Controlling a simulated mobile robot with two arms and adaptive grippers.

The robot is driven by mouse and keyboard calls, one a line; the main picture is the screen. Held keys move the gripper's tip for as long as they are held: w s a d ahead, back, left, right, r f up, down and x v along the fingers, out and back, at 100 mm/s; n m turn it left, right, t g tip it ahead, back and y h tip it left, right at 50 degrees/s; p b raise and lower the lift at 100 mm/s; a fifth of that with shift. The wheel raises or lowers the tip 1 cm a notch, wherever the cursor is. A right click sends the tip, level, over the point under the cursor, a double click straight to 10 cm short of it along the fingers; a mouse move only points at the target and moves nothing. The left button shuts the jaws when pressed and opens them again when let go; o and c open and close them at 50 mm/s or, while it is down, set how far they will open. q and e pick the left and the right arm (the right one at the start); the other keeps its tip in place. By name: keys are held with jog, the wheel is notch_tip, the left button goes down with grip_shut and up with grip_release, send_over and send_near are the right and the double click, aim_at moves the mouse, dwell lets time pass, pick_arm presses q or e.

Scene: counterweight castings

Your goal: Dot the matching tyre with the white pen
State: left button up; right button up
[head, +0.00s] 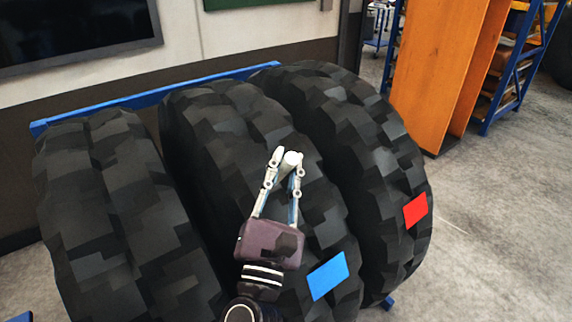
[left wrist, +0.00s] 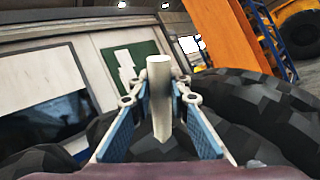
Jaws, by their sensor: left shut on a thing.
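My left gripper (head: 287,165) is shut on the white pen (head: 291,159). In the left wrist view the pen (left wrist: 160,95) stands between the two fingers. In the head view the gripper is in front of the middle tyre (head: 240,130), which has a blue patch (head: 327,276) low on its tread. I cannot tell whether the pen touches the tyre. The right tyre (head: 340,115) has a red patch (head: 415,210). The left tyre (head: 110,200) shows no patch in view. My right gripper is not in view.
The tyres stand side by side in a blue rack (head: 150,97) along the wall. An orange panel (head: 440,70) and blue shelving (head: 515,75) stand at the back right. The grey floor (head: 480,240) on the right is clear. A dark screen (head: 75,30) is on the wall.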

aim_at(294, 163)
pick_arm(q)
jog(key=shift+w+a+f+b, duration=0.15)
jog(key=shift+w+f+b, duration=0.1)
jog(key=shift+f, duration=0.1)
jog(key=shift+w+a+f+b, duration=0.1)
jog(key=shift+a+f+b, duration=0.05)
jog(key=shift+f+b, duration=0.15)
dwell(0.5)
dwell(0.5)
jog(key=shift+s+d+r+p, duration=0.2)
jog(key=shift+r+p, duration=0.3)
jog(key=shift+p, duration=0.25)
jog(key=shift+s+d+r+p, duration=0.25)
jog(key=shift+s+r+p, duration=0.15)
jog(key=shift+r+p, duration=0.25)
jog(key=shift+s+d+r+p, duration=0.35)
jog(key=shift+r+p, duration=0.2)
jog(key=shift+r, duration=0.1)
jog(key=shift+s+d+r+p, duration=0.2)
jog(key=shift+s+r+p, duration=0.2)
jog(key=shift+r+p, duration=0.25)
jog(key=shift+f, duration=0.1)
